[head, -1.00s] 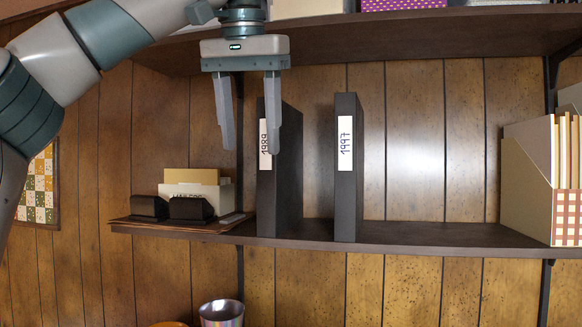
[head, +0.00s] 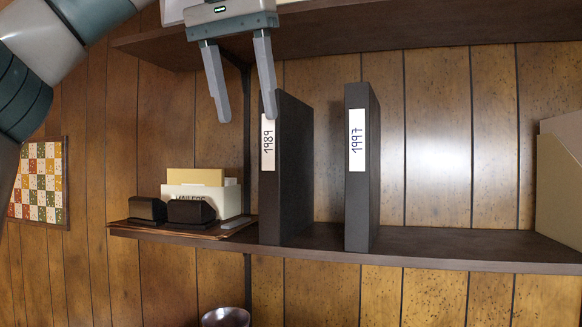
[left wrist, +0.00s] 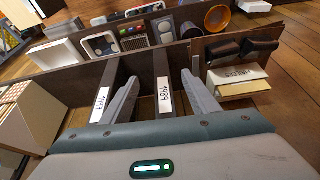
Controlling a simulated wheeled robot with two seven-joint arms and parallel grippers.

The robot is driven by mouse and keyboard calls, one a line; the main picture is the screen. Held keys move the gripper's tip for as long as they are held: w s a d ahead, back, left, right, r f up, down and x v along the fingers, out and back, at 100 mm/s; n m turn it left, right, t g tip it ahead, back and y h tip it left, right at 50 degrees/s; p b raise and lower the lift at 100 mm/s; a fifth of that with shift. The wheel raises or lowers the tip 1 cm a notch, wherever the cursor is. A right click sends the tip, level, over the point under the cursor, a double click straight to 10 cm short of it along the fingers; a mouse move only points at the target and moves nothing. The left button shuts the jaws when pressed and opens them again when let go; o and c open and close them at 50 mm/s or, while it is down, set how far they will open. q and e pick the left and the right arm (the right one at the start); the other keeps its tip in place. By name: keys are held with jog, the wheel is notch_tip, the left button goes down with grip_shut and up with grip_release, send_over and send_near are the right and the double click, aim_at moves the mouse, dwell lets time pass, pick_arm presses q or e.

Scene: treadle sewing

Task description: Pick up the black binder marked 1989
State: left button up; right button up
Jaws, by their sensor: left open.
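The black binder marked 1989 (head: 285,175) stands upright on the shelf, with its white label facing me. It also shows in the left wrist view (left wrist: 162,122), between the two fingers in the picture. My left gripper (head: 246,118) is open and empty, with its fingers pointing down. Its right finger tip overlaps the binder's top front corner in the head view; I cannot tell whether they touch. In the left wrist view the gripper (left wrist: 159,78) has one finger on each side of the binder's spine. My right gripper is not in view.
A second black binder marked 1997 (head: 361,180) stands to the right, with a gap between. A mailers box (head: 200,197) and two dark holders (head: 190,212) sit to the left. The upper shelf (head: 440,40) hangs close above.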

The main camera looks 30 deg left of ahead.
pick_arm(q)
jog(key=w+a+p, duration=0.2)
jog(key=w+p, duration=0.1)
jog(key=w, duration=0.8)
jog(key=shift+p, duration=0.4)
send_over(290, 166)
jog(key=s+a, duration=0.2)
jog(key=shift+w+f, duration=0.15)
jog(key=shift+f, duration=1)
jog(key=shift+w+f, duration=0.1)
jog(key=shift+f, duration=1.05)
jog(key=shift+s+d, duration=0.15)
jog(key=shift+r, duration=0.1)
grip_shut()
